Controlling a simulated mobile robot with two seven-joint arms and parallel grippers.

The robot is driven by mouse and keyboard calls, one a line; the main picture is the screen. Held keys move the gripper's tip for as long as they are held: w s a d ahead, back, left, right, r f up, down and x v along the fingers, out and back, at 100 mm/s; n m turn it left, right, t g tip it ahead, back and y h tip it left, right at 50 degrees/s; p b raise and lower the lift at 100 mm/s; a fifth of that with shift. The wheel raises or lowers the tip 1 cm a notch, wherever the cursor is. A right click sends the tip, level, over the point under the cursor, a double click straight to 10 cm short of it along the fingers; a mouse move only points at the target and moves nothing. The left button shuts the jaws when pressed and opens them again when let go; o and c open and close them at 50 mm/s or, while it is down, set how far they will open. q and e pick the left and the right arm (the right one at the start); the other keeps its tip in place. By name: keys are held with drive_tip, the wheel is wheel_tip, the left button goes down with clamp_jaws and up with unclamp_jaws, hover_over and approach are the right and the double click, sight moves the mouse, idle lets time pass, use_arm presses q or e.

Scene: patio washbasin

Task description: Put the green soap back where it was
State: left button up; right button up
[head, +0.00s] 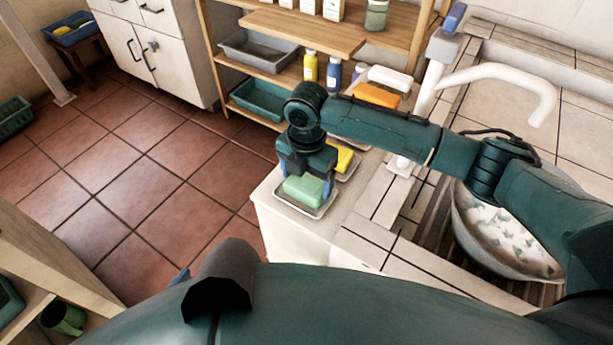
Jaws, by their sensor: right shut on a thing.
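The green soap (304,191) is a pale green block at or just above the front white soap dish (319,213), on the near left end of the white counter. My right gripper (304,184) points down over it, with blue fingertips on either side, shut on the soap. I cannot tell whether the soap touches the dish. Of my left gripper, only what looks like a blue fingertip (180,276) shows at the bottom, mostly hidden behind my own dark body.
A yellow soap (343,157) lies in the dish just behind. Farther back are an orange block (377,95) and a white one (390,78). A white faucet (500,73) and a basin (505,242) stand right. A wooden shelf (300,35) holds bottles and trays.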

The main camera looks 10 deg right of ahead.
sight(306, 184)
drive_tip(key=shift+f, duration=0.15)
drive_tip(key=o, duration=1)
wheel_tip(306, 184, up, 12)
drive_tip(key=shift+r, duration=0.2)
drive_tip(key=shift+s+f, duration=0.1)
